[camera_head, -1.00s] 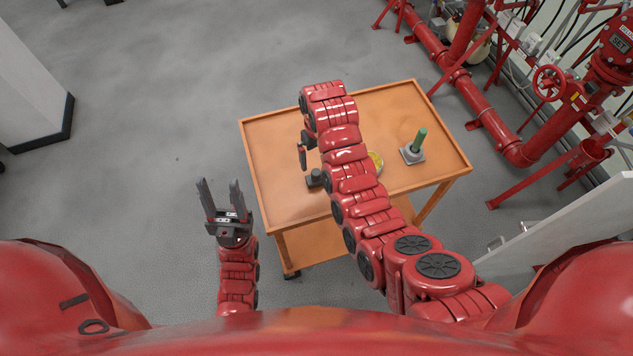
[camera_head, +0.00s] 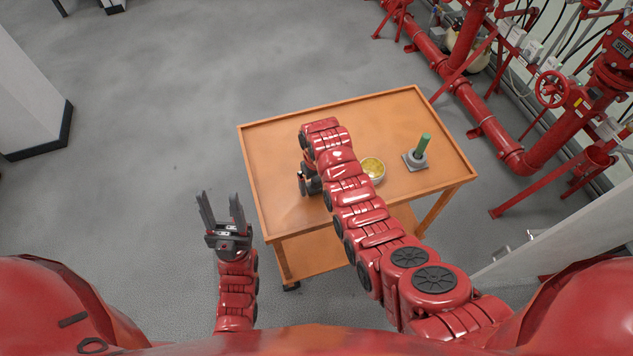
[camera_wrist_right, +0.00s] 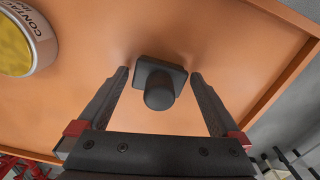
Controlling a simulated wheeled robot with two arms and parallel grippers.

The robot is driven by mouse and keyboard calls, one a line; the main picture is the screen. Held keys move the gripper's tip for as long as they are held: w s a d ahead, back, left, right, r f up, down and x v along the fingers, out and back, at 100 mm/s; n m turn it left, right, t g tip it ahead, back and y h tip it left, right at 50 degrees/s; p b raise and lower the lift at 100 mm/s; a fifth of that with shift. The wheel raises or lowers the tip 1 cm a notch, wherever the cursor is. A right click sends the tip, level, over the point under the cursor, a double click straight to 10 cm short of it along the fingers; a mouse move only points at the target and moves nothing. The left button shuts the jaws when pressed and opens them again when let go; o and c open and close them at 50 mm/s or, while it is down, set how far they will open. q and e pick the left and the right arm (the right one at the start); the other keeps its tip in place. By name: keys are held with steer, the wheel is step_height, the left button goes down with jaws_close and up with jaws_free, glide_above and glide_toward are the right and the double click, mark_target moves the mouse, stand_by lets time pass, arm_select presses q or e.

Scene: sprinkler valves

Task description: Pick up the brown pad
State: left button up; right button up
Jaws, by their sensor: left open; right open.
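A dark pad (camera_wrist_right: 162,82) with a square base and a round knob handle stands on the orange tabletop. It looks near-black rather than brown in the right wrist view. My right gripper (camera_wrist_right: 159,73) is open, with one finger on each side of the pad, and neither finger clearly touches it. In the head view my right gripper (camera_head: 305,182) is low over the table's left half, and it and the arm mostly hide the pad. My left gripper (camera_head: 224,212) is open and empty, left of the table and away from it.
The orange table (camera_head: 280,130) has a raised rim. A round tin with yellow contents (camera_head: 373,168) sits right of my right arm. A green-handled tool on a grey base (camera_head: 419,152) stands farther right. Red pipes (camera_head: 480,105) run along the right wall.

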steer(key=shift+f, duration=0.45)
steer(key=shift+c, duration=0.3)
steer(key=c, duration=1.2)
steer(key=shift+o, duration=0.2)
